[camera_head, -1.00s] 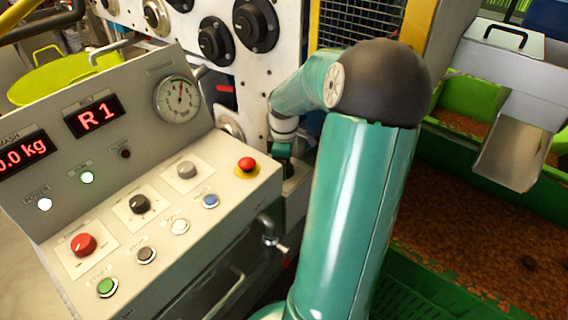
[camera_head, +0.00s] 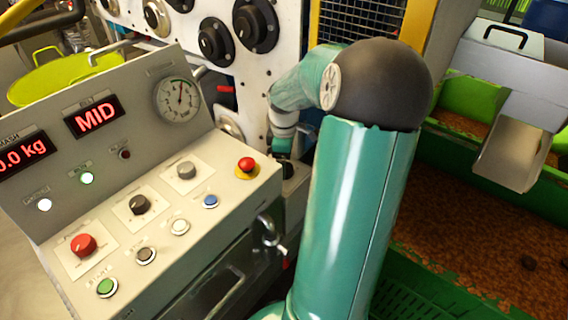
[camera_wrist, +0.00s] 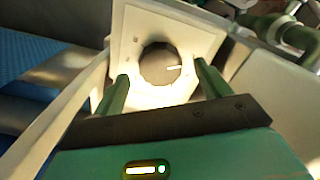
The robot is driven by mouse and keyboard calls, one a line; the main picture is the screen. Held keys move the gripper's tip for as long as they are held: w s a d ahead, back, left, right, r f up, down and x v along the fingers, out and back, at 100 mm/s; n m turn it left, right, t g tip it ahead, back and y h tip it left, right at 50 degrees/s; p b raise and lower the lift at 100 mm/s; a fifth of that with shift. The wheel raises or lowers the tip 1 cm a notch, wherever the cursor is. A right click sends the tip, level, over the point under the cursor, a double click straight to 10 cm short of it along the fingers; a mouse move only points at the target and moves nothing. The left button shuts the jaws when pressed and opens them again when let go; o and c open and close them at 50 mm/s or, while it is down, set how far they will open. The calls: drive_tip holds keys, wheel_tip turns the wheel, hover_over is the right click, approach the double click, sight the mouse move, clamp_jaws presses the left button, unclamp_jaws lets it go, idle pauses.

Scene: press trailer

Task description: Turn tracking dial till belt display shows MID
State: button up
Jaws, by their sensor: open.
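The belt display (camera_head: 95,117) on the sloped console shows MID in red letters. In the wrist view a round dark dial (camera_wrist: 160,64) with a white pointer mark sits on a pale square plate (camera_wrist: 125,40). The pointer points to the right in that view. My gripper (camera_wrist: 160,88) is open, with one green finger on each side of the dial's near edge. I cannot tell whether the fingers touch the dial. In the head view my gripper is mostly hidden behind the console's right end, below my green arm.
The console (camera_head: 235,205) carries a red emergency button (camera_head: 247,165), several push buttons and knobs, and a round gauge (camera_head: 178,99). A white panel with large black dials (camera_head: 216,41) stands behind. A green bin of brown pulp (camera_head: 480,240) lies to the right.

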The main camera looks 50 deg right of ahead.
wheel_tip(320, 180, up, 12)
idle(0.3)
idle(0.6)
